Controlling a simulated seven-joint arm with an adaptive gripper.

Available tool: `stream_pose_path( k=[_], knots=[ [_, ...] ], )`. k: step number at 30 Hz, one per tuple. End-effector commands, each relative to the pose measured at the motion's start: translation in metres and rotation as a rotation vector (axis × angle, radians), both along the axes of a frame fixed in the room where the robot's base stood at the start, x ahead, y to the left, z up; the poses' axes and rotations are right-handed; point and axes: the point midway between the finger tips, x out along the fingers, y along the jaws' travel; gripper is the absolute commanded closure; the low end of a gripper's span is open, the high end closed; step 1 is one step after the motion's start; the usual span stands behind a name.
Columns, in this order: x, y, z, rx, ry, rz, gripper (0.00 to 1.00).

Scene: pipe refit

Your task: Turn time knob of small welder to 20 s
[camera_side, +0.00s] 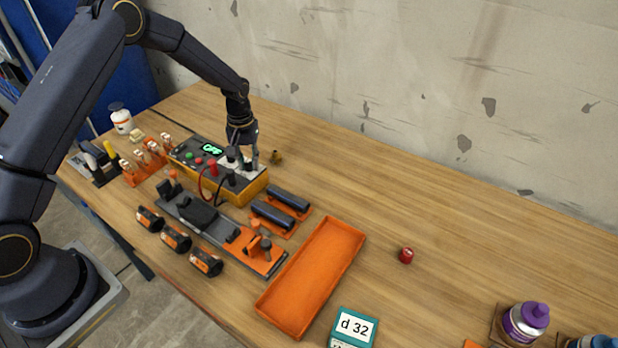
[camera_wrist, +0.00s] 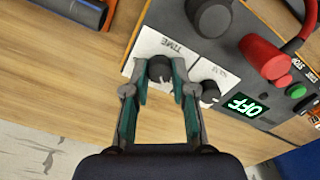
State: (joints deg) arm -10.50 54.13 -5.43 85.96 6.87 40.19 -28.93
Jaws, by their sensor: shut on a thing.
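The small welder (camera_side: 190,156) is a yellow and dark box on the bench, with a green display reading OFF (camera_wrist: 243,105). Its time knob (camera_wrist: 159,68) is dark and round, on a white plate marked TIME in the wrist view. My gripper (camera_wrist: 161,88) points down at the welder panel, its two fingers on either side of the time knob and shut on it. In the side view my gripper (camera_side: 243,158) covers most of the knob. A second dark knob (camera_wrist: 209,92) sits beside it on another white plate. The knob's pointer setting is too small to read.
A red plug and cable (camera_wrist: 262,56) and a large black socket (camera_wrist: 208,16) are close to the fingers. An orange tray (camera_side: 312,276), a clamp rail (camera_side: 215,226) and black rollers (camera_side: 288,198) lie in front. Bench right of the welder is mostly clear, with a small red cap (camera_side: 406,255).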

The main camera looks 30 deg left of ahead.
Motion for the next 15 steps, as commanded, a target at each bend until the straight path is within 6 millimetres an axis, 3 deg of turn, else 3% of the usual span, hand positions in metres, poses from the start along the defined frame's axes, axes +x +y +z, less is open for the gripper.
stream_pose_path(
  k=[15],
  knots=[
    [-0.0004,-0.0015,-0.0003,-0.002,0.002,-0.491,1.00]
  ],
)
